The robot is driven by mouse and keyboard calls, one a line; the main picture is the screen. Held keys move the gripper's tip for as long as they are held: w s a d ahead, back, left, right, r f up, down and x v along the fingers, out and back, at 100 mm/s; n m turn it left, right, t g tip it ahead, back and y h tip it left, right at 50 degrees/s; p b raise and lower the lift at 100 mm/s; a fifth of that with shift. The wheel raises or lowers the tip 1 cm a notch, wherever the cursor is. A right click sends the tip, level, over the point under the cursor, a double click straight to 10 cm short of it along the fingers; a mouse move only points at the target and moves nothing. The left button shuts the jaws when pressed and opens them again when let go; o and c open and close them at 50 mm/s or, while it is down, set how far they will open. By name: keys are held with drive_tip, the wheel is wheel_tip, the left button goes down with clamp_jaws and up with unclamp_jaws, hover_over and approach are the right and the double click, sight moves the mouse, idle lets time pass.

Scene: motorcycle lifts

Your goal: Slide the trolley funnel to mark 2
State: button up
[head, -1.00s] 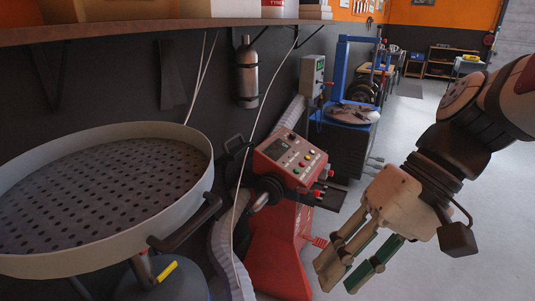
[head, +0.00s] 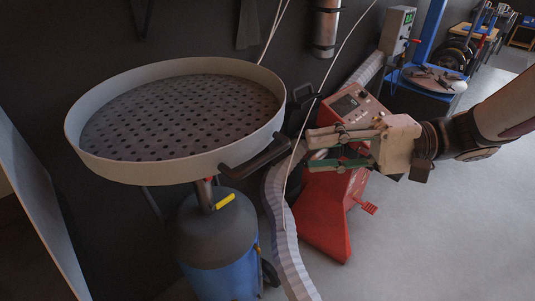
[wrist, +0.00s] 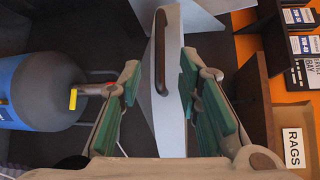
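The trolley funnel (head: 95,158) is a wide pale round pan with a dark perforated plate, on top of a blue tank (head: 222,272). A dark bar handle (head: 255,155) sticks out from its right front rim. My gripper (head: 310,151) is open, its fingers pointing left toward the handle's free end, with a small apparent gap. In the wrist view, the pan (wrist: 172,115) shows edge-on and the handle (wrist: 159,52) lies ahead, between the lines of the two spread fingers (wrist: 158,82). No numbered mark can be made out.
A red machine (head: 330,215) with a button panel stands behind my gripper. A grey ribbed hose (head: 283,235) and a thin white cable run beside the handle. A yellow lever (head: 225,202) sits below the pan. Open grey floor lies at right.

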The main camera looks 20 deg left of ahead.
sight(273, 158)
drive_tip(key=p+x, duration=0.1)
drive_tip(key=x, duration=0.8)
drive_tip(key=shift+a, duration=0.15)
clamp_jaws()
